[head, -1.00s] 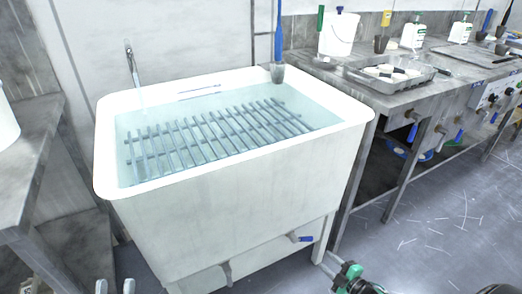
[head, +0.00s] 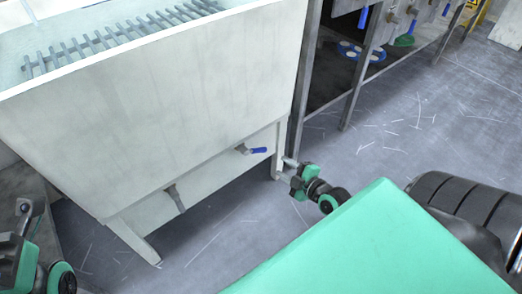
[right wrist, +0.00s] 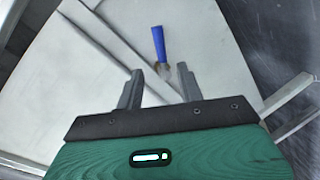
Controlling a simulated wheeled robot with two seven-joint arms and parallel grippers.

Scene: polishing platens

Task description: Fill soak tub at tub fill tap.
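The white soak tub (head: 160,95) fills the upper left of the head view, with water (head: 60,27) and a rack of grey bars (head: 110,35) inside. A valve with a blue handle (head: 258,150) sits low on its front; the handle also shows in the right wrist view (right wrist: 159,42). A grey fitting (head: 175,198) hangs left of it. My right gripper (head: 286,170) is right of the valve; in its wrist view (right wrist: 160,88) the fingers are apart, with the blue handle beyond them. My left arm shows at lower left, its fingers unclear. The fill tap is out of view.
Bench legs (head: 365,70) stand right of the tub, with a blue and white round item (head: 358,52) and a green one (head: 403,41) beneath. The scratched grey floor (head: 430,120) is clear. My right arm covers the lower right of the head view.

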